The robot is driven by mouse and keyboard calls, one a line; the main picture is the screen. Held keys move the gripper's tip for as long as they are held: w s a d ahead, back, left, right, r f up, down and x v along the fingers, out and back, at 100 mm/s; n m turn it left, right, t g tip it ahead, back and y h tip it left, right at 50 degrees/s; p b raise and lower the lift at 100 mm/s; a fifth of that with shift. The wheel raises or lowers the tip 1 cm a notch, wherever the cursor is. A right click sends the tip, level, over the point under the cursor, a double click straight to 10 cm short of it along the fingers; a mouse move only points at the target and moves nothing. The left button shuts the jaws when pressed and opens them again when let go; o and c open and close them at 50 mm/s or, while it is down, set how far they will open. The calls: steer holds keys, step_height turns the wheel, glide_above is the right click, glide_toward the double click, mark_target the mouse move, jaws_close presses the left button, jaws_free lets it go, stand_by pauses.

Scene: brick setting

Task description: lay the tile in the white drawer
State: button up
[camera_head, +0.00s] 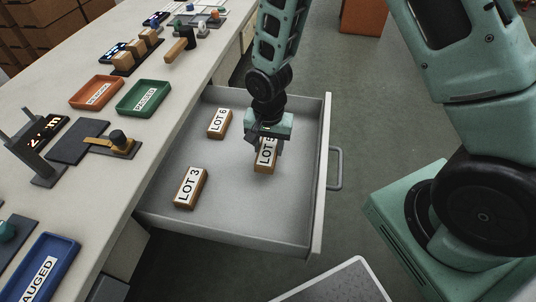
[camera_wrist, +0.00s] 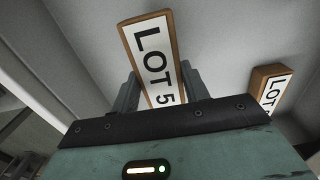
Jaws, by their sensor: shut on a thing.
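The white drawer (camera_head: 242,228) is pulled out from the bench in the head view. My gripper (camera_head: 267,145) is over the right part of the drawer and shut on the LOT 5 tile (camera_head: 264,160), an orange-brown block with a white label. In the wrist view the LOT 5 tile (camera_wrist: 153,55) sits between my two fingers, its label facing the camera. The tile is low in the drawer; I cannot tell if it touches the floor. The LOT 6 tile (camera_head: 219,123) and LOT 3 tile (camera_head: 190,188) lie in the drawer to the left.
The drawer front with its handle (camera_head: 335,168) is at the right. The bench top (camera_head: 110,180) holds an orange tray (camera_head: 96,92), a green tray (camera_head: 144,97), a blue tray (camera_head: 48,270) and a gauge stand (camera_head: 40,150). The front part of the drawer floor is clear.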

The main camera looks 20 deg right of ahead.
mark_target(268, 147)
steer(key=shift+f, duration=1.8)
steer(key=shift+f, duration=0.1)
steer(key=shift+f+b, duration=0.1)
steer(key=shift+b, duration=0.25)
steer(key=o, duration=1.1)
steer(key=shift+c, duration=0.2)
